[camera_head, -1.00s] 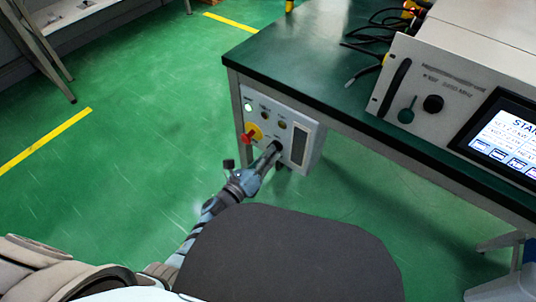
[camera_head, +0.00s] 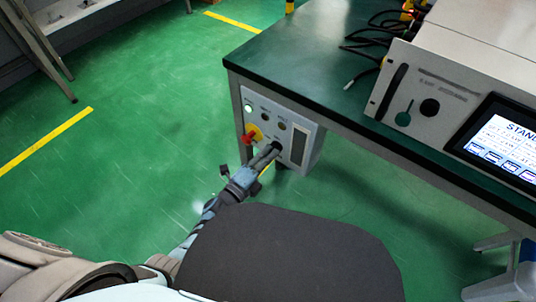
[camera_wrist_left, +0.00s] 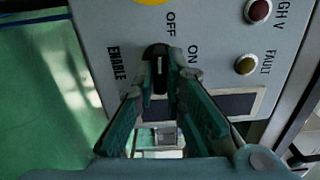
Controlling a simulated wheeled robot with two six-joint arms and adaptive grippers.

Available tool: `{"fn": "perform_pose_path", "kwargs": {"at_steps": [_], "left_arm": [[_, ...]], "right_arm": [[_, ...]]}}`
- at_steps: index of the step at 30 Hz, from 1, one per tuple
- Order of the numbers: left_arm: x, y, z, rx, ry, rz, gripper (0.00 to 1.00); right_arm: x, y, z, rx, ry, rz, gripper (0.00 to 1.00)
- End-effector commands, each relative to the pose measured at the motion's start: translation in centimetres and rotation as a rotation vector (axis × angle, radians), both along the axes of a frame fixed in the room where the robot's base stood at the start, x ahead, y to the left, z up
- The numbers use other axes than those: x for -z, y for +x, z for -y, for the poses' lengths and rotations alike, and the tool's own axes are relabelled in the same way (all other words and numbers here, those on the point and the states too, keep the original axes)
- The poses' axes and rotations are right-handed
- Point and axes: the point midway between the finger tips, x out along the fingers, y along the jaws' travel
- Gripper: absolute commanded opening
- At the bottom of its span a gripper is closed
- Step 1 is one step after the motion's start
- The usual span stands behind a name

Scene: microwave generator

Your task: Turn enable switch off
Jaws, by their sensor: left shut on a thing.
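The enable switch is a black rotary knob (camera_wrist_left: 157,62) with a white line, on the grey panel between the ENABLE, OFF and ON labels in the left wrist view. The line runs upright in that picture; I cannot tell its exact setting. In the head view the switch (camera_head: 276,146) is mostly hidden by my fingertips. My left gripper (camera_head: 270,153) reaches the panel from below. Its two fingers, also in the left wrist view (camera_wrist_left: 160,88), are shut on the knob's sides. My right gripper is not in view.
A red emergency stop (camera_head: 248,138) on a yellow base sits just left of the switch. The control box (camera_head: 310,140) hangs under a green table (camera_head: 290,70). A generator with a lit screen (camera_head: 500,143) and loose cables stands on top. Open green floor lies left.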

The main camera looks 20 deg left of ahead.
Motion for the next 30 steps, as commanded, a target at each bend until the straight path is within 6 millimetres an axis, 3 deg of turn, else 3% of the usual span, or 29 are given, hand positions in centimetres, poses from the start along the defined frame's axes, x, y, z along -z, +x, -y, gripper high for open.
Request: {"fn": "perform_pose_path", "kwargs": {"at_steps": [22, 23, 26, 30], "left_arm": [[0.1, 0.0, 0.0, -0.001, -0.091, -0.038, 0.00], [0.1, 0.0, 0.0, -0.001, -0.091, -0.038, 0.16], [0.1, 0.0, 0.0, 0.000, -0.090, -0.038, 0.31], [0.0, 0.0, 0.0, 0.000, -0.091, -0.037, 0.31]], "right_arm": [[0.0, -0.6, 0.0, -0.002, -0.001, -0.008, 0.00], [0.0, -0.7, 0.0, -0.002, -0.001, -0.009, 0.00], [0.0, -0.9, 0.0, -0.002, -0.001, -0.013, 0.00], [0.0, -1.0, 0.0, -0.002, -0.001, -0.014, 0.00]]}}
